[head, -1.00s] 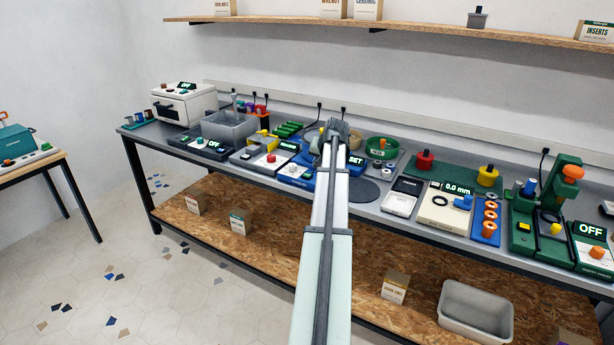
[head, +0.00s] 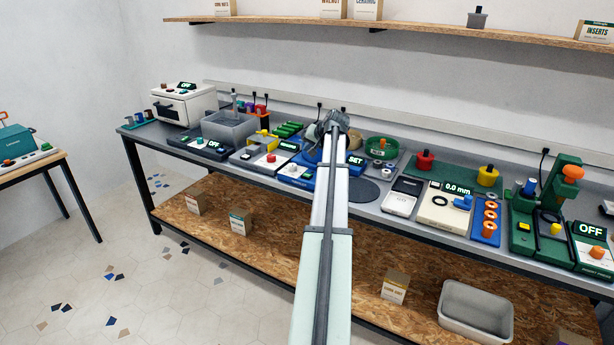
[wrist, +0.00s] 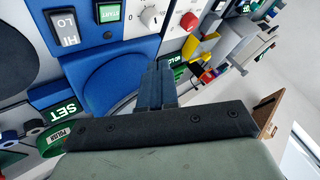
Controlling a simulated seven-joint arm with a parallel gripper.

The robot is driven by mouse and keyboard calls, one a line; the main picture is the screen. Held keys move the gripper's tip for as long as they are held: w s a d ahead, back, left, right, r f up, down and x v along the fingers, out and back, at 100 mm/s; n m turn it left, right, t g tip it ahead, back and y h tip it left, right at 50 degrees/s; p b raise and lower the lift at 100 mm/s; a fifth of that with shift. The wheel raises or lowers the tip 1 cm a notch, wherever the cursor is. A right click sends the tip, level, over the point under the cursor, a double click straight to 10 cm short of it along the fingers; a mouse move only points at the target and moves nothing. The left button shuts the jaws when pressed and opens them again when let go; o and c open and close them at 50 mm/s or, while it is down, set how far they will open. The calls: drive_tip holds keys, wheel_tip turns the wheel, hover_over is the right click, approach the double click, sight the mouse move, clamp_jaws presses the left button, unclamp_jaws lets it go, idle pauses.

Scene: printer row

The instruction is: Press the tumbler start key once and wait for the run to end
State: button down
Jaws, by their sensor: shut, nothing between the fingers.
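The tumbler is a blue machine (wrist: 135,48) in the wrist view, with a round blue part on top and a display (wrist: 61,110) reading SET. Its green START key (wrist: 109,12) sits at the top edge of the wrist view, beside a HI/LO rocker switch (wrist: 66,24) and a white dial (wrist: 151,16). My gripper (wrist: 158,72) is shut and empty, over the round blue part and apart from the key. In the head view the SET display (head: 356,160) shows right of my arm, which hides much of the tumbler.
A white unit with a red knob (wrist: 189,20) stands beside the tumbler. A green ring-shaped container (head: 381,148) is right of my arm in the head view. A grey bin (head: 229,128) stands to the left. Devices crowd the bench; a shelf (head: 400,30) runs above.

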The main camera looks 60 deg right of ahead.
sight(309, 176)
drive_tip(key=shift+f, duration=4)
drive_tip(key=shift+f, duration=0.8)
drive_tip(key=shift+r, duration=0.8)
drive_tip(key=shift+r, duration=0.15)
drive_tip(key=shift+r, duration=2.35)
